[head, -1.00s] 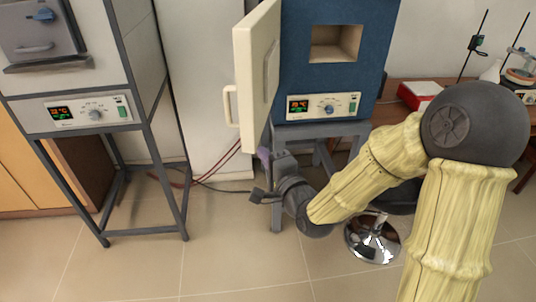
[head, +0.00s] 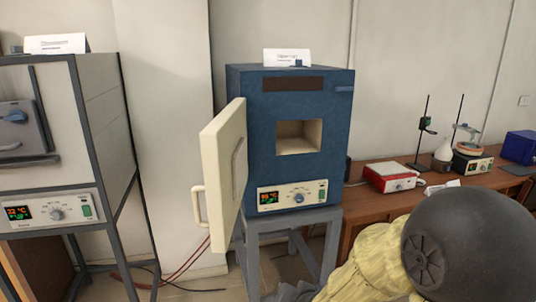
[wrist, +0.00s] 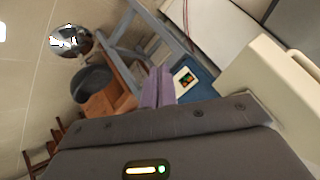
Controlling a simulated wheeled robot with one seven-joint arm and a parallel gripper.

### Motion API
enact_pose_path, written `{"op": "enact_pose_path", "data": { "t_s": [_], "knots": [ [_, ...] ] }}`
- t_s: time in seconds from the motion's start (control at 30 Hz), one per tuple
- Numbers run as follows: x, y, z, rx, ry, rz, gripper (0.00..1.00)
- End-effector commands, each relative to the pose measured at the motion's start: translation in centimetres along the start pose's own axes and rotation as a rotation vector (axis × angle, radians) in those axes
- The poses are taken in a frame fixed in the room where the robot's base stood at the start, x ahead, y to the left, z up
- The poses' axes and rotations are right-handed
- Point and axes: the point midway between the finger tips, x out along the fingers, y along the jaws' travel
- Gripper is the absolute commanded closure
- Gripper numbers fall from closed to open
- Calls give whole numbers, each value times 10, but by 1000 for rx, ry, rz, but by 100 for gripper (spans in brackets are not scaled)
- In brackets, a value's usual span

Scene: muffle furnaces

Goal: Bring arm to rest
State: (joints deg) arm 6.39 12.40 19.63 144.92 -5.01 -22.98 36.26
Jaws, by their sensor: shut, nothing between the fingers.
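My arm (head: 372,262) is at the bottom right of the head view, with its large dark joint nearest the camera. The gripper itself is below the frame there or hidden. In the wrist view my gripper (wrist: 158,86) shows purple fingers close together and shut, with nothing between them. Past the fingers are the blue furnace (wrist: 208,86) with its lit display and, on the right, the cream door (wrist: 265,75). In the head view the blue furnace (head: 290,100) stands on a grey stand, and its cream door (head: 225,175) is swung open to the left.
A white furnace (head: 95,100) stands on a frame at the left. A wooden bench (head: 400,205) at the right holds a red-and-white device (head: 390,178), a flask (head: 443,152) and a blue box (head: 520,148). A shiny round stool base (wrist: 70,40) is on the floor.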

Motion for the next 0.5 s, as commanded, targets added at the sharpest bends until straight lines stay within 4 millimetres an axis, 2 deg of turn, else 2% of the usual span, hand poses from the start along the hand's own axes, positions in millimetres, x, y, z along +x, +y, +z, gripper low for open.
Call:
{"op": "enact_pose_path", "data": {
  "t_s": [0.1,0.3,0.5],
  "knots": [
    [-20,37,7,-123,-90,143,100],
    [-64,89,28,-283,-303,308,100],
    [-98,112,48,-358,-468,354,100]
  ]
}}
